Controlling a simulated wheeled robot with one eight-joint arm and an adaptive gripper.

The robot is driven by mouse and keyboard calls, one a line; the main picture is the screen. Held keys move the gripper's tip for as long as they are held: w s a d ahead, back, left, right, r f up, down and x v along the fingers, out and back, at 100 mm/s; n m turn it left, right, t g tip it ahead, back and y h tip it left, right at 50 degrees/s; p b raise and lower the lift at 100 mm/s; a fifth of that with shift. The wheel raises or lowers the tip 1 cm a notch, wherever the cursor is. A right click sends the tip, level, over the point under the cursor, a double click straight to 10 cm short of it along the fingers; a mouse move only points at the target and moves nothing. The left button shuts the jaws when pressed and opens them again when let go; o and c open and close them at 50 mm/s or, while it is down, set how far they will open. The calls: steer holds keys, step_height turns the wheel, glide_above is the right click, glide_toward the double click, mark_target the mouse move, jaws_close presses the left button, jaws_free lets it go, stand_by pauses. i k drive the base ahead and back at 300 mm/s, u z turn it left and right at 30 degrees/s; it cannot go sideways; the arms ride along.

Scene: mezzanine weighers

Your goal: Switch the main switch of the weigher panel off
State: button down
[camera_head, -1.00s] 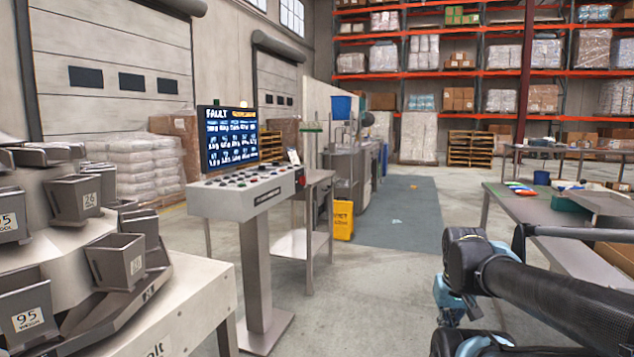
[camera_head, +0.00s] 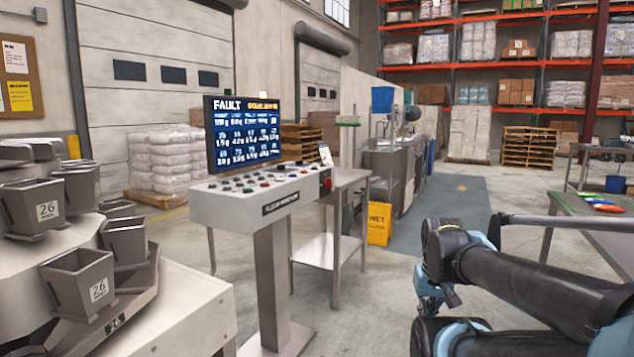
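The weigher panel (camera_head: 252,208) is a grey console on a single post, left of centre, with rows of small buttons and knobs on its sloped top. Its screen (camera_head: 243,134) stands at the back and reads FAULT with rows of weights. A red rotary switch (camera_head: 326,183) sits on the console's right end; it looks like the main switch, but its setting is too small to tell. My folded arm is at the lower right, well apart from the panel. The end of my arm (camera_head: 437,303) shows only in part, and I cannot make out its fingers.
The weigher with grey buckets (camera_head: 80,281) stands at the left, close to the panel. A steel side table (camera_head: 345,180) is just behind the panel's right end. A yellow bin (camera_head: 379,223) stands beyond. Open floor lies between the panel and the right-hand table (camera_head: 597,228).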

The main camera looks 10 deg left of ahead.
mark_target(328, 184)
steer(key=u, duration=0.25)
steer(key=i, duration=0.9)
steer(key=u, duration=0.25)
